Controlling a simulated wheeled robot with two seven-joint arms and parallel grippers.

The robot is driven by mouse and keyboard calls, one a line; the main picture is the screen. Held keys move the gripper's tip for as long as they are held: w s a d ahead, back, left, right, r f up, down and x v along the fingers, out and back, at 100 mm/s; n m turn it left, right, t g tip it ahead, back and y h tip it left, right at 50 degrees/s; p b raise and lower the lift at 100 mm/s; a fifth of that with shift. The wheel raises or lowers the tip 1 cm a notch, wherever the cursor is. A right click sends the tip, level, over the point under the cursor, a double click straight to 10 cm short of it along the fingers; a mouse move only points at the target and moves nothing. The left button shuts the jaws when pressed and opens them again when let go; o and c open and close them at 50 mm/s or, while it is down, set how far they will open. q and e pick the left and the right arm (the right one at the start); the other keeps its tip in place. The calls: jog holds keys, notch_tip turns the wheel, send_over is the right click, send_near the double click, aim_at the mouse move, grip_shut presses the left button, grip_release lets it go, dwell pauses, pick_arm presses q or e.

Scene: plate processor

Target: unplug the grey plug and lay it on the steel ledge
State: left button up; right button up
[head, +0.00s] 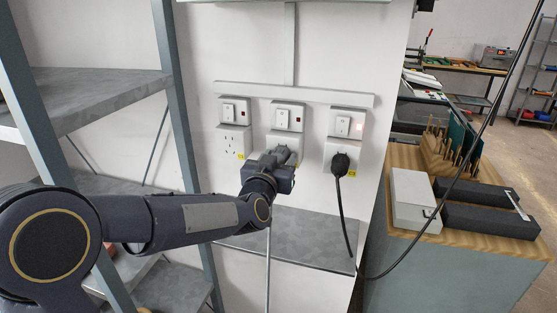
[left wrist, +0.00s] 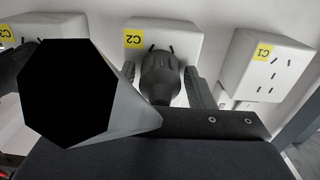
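The grey plug (left wrist: 160,75) is at the middle outlet, labelled C2 (left wrist: 180,36), in the left wrist view. Its pins are not clearly seen, so I cannot tell how deep it sits. My left gripper (head: 283,160) is at this outlet (head: 286,139) in the head view and hides most of the plug. In the left wrist view the left gripper's fingers (left wrist: 162,84) stand on either side of the plug, with narrow gaps showing. The steel ledge (head: 310,239) lies below the outlets, bare where visible. My right gripper is not in view.
A black plug (head: 341,163) sits in the right outlet, its black cable hanging past the ledge's right end. The left outlet (head: 236,143) is empty. Metal shelving (head: 95,90) stands at left. A wooden-topped bench (head: 405,240) with boxes stands at right.

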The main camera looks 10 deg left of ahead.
pick_arm(q)
grip_shut()
jog(key=shift+s, duration=0.15)
jog(key=shift+s+a, duration=0.15)
jog(key=shift+s, duration=2.75)
